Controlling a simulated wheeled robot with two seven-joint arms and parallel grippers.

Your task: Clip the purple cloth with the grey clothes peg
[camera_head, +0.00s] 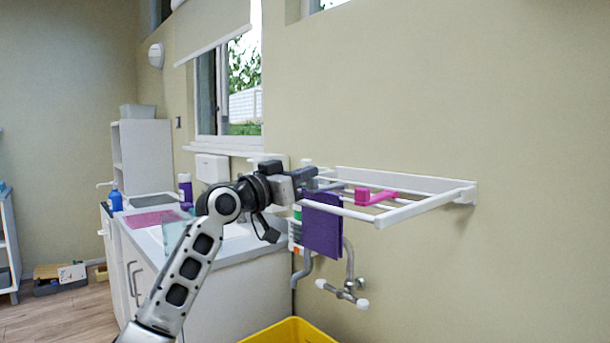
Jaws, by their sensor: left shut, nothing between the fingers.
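The purple cloth (322,231) hangs over the front bars of the white wall-mounted drying rack (418,208), at its left end. My left gripper (312,181) is at the left end of the rack, just above the cloth's top edge. It is shut with nothing between its fingers. Small grey shapes show around the fingertips over the cloth. I cannot tell whether one of them is the grey clothes peg. My right gripper is not in view.
A pink peg-like piece (374,196) sits on the rack bars, right of the cloth. A wall tap (346,290) and a yellow tub (290,331) are below. A white counter (215,252) stands left, behind my arm. The wall right of the rack is bare.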

